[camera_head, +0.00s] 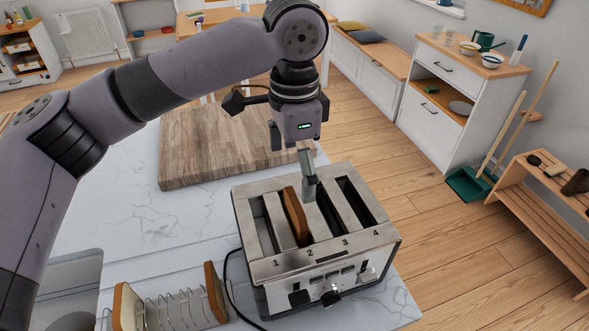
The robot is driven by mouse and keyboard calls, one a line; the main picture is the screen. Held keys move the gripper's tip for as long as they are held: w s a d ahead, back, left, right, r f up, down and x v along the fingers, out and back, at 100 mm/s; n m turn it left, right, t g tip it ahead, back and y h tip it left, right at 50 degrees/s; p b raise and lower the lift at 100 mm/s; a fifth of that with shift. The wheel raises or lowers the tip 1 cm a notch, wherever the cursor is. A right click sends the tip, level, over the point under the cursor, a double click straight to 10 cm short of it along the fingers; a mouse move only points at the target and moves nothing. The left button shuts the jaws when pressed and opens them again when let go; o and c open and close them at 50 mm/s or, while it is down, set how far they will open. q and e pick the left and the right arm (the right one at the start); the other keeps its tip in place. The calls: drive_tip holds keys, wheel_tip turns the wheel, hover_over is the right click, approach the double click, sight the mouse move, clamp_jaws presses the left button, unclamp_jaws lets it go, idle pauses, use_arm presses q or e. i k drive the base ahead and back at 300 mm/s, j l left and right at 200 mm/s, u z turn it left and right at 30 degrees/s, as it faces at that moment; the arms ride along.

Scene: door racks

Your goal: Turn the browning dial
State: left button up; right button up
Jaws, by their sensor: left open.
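The toaster (320,250) is a metal box with slots numbered 1 to 4, standing near the right edge of the marble counter. A brown slice of bread (296,214) stands in slot 2; the other slots look empty. On the front face is a dark round dial (330,297), low and near the middle; its pointer setting is too small to read. My left gripper (294,170) is open and points down over the back of the toaster, with one finger close to the bread slice and slot 3. Whether that finger touches anything is unclear. My right gripper is not in view.
A wire rack (178,306) with bread slices at both ends stands left of the toaster. A black cord (229,282) loops between them. A wooden board (205,150) lies behind on the counter. The counter has little room right of the toaster.

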sight(329, 297)
drive_tip(key=k, duration=1.5)
